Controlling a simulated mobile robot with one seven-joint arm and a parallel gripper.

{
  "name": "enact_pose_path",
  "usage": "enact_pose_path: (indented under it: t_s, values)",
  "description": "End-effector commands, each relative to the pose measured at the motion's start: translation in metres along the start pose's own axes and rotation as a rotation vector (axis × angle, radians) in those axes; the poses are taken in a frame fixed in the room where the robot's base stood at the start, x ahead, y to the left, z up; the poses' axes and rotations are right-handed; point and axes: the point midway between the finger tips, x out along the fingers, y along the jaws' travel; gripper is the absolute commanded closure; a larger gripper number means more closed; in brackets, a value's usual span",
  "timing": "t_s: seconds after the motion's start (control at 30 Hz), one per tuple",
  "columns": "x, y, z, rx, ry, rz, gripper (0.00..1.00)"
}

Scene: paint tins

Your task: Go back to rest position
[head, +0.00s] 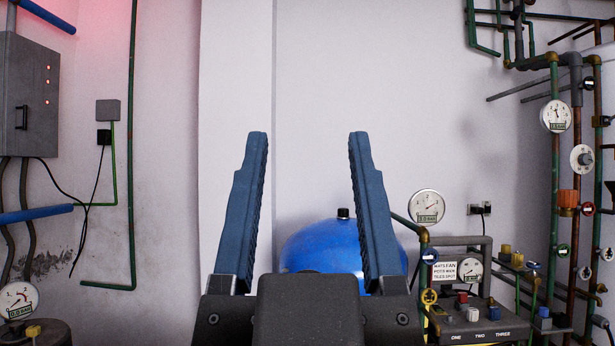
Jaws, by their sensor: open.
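My gripper (307,136) is at the middle of the head view, pointing up and away from me. Its two blue ribbed fingers stand wide apart, with nothing between the tips. Its dark body fills the bottom centre of the picture and hides what lies below. No paint tins show in this view.
A blue rounded tank (318,248) stands behind the fingers, partly hidden. A control box (484,322) with knobs and gauges is at lower right, beside pipes and valves (556,180). A grey cabinet (30,95) hangs at left. The white wall (400,80) behind is bare.

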Motion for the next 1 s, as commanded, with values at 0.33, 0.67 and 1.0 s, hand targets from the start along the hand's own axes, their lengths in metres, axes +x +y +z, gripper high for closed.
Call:
enact_pose_path:
  t_s: [0.33,0.67,1.0]
  values:
    - [0.012,0.000,-0.009,0.000,-0.003,-0.001,0.35]
    - [0.078,-0.001,-0.072,0.001,-0.003,-0.001,0.35]
    - [0.157,-0.001,-0.146,0.001,-0.003,-0.002,0.35]
